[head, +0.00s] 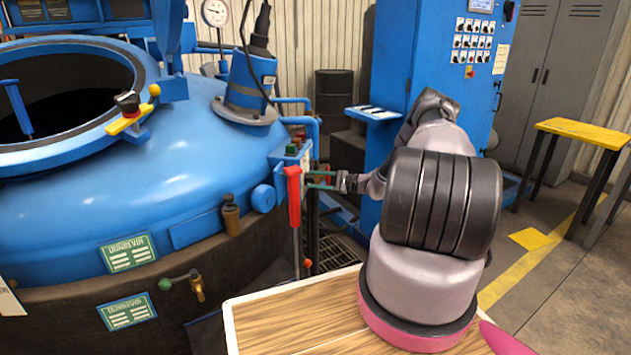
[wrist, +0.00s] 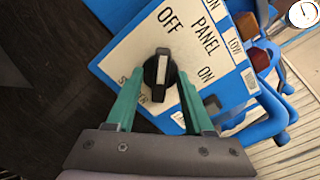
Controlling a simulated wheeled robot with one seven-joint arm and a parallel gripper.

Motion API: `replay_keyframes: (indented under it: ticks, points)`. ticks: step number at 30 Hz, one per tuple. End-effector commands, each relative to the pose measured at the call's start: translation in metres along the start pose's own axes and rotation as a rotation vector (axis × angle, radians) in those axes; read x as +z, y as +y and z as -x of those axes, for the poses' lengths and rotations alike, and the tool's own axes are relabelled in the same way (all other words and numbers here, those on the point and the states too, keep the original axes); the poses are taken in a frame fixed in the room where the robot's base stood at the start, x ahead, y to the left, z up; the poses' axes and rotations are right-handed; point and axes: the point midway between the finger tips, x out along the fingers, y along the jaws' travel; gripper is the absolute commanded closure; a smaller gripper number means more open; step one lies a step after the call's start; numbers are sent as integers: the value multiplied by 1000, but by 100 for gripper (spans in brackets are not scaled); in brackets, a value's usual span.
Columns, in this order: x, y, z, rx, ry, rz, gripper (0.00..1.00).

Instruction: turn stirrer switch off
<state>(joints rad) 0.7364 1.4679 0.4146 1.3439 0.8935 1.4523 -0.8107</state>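The stirrer switch is a black rotary knob (wrist: 160,76) with a white bar, on a pale labelled panel (wrist: 140,52) in the wrist view. The bar runs roughly up and down in the picture; OFF is printed above the knob and ON to its right. The lower label is partly covered. My gripper (wrist: 158,88) is open, its green fingers on either side of the knob with gaps visible. Whether they touch it I cannot tell. In the head view, my gripper (head: 320,180) is at the blue control box (head: 289,152) on the furnace's side; the knob is not discernible there.
The blue furnace vessel (head: 170,150) with its open mouth fills the left. A red-handled lever (head: 294,196) stands close to my gripper. A wooden tabletop (head: 300,318) is in front, a blue cabinet (head: 400,60) behind, and a yellow bench (head: 583,131) at right.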

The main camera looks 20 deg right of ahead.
Motion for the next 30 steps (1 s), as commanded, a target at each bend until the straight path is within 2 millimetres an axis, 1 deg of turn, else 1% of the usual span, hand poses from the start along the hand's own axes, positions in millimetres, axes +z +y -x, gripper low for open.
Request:
replay_keyframes:
  ticks: [7,10,14,18,21,25,27,30]
  points:
    - [0,0,1,-1,-1,-1,48]
    - [0,-1,9,-1,0,0,48]
    - [0,-1,32,-2,1,0,48]
    - [0,-1,62,-3,2,0,48]
    - [-1,-1,80,-2,2,0,48]
    - [0,0,98,-2,1,0,48]
    - [0,0,104,-1,1,0,48]
    - [0,0,108,-1,0,0,48]
